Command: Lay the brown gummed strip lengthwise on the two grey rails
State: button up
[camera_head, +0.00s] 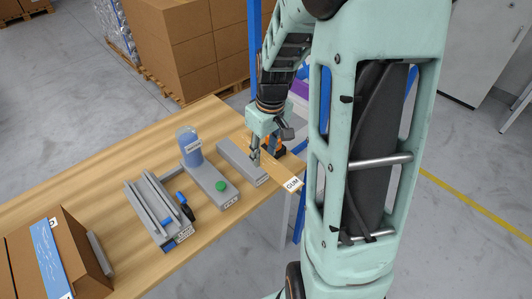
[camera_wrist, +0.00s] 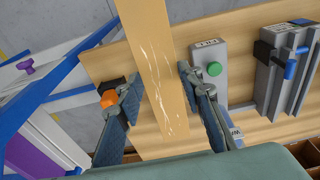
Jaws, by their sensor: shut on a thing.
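The brown gummed strip (camera_head: 286,178) is a flat tan board with a GUM label at its near end. In the wrist view the strip (camera_wrist: 152,45) runs between my fingers, with pale streaks on its face. My gripper (camera_head: 263,158) is shut on the strip's edges, fingers on either side; it also shows in the wrist view (camera_wrist: 160,82). I cannot tell whether the strip touches what lies below. A fixture with two long parallel grey rails (camera_head: 150,207) stands further left on the table, its top clear. Its near part shows at the right of the wrist view (camera_wrist: 278,78).
A grey block (camera_head: 236,160) lies beside the strip. Left of it are a grey base with a green button (camera_head: 221,186) and a blue cylinder (camera_head: 189,147). Black and blue levers (camera_head: 184,205) stick up at the rail fixture.

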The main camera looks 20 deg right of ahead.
jog(key=shift+s+r, duration=0.15)
jog(key=shift+s, duration=0.1)
